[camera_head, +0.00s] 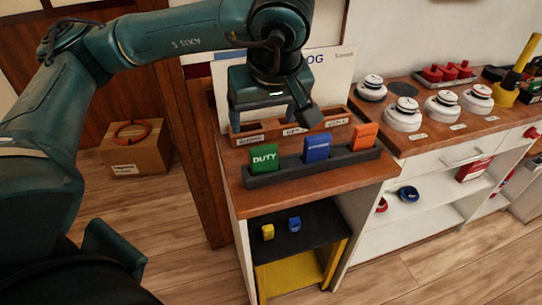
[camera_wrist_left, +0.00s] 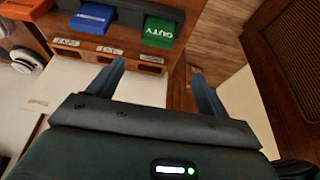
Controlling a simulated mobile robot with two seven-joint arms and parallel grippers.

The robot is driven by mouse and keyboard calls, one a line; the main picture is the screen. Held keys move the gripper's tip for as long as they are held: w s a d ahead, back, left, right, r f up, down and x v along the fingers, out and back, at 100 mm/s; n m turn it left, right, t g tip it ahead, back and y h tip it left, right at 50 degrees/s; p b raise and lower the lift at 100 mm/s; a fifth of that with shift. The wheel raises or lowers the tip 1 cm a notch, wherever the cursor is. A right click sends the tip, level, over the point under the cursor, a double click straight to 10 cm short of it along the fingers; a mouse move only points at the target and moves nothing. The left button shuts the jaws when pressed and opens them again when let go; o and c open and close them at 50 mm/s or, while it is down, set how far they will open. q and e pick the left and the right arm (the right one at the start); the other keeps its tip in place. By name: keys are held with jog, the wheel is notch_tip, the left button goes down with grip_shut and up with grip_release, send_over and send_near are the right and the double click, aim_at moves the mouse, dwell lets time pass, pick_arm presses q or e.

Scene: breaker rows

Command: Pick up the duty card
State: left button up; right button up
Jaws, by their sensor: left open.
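The green duty card (camera_head: 264,158) stands at the left end of a dark slotted holder (camera_head: 340,163) on the wooden top. In the left wrist view the green card (camera_wrist_left: 159,32) lies beyond the fingertips, near the top. My left gripper (camera_head: 272,118) is above and behind the holder, in front of the white board. Its two fingers (camera_wrist_left: 157,72) are apart with nothing between them, and they do not touch the card. My right gripper is not in view.
A blue card (camera_head: 317,148) and an orange card (camera_head: 365,136) stand in the same holder. A labelled wooden rack (camera_head: 270,134) is behind it, under a white board (camera_head: 335,75). White round devices (camera_head: 402,114) stand on the right counter. Small yellow and blue items lie on a shelf below.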

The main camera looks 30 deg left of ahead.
pick_arm(q)
send_over(264, 148)
jog(key=s, duration=0.2)
notch_tip(264, 148, down, 4)
jog(key=f, duration=0.1)
jog(key=shift+w+a+f+p, duration=0.15)
jog(key=shift+w+f, duration=0.2)
jog(key=shift+f, duration=0.55)
jog(key=shift+w+d+f+p, duration=0.1)
jog(key=shift+w+f, duration=0.25)
jog(key=shift+f, duration=0.6)
jog(key=shift+w+a+f+p, duration=0.15)
jog(key=shift+w+f, duration=0.2)
jog(key=shift+f, duration=0.55)
jog(key=shift+d, duration=0.1)
jog(key=c, duration=1.1)
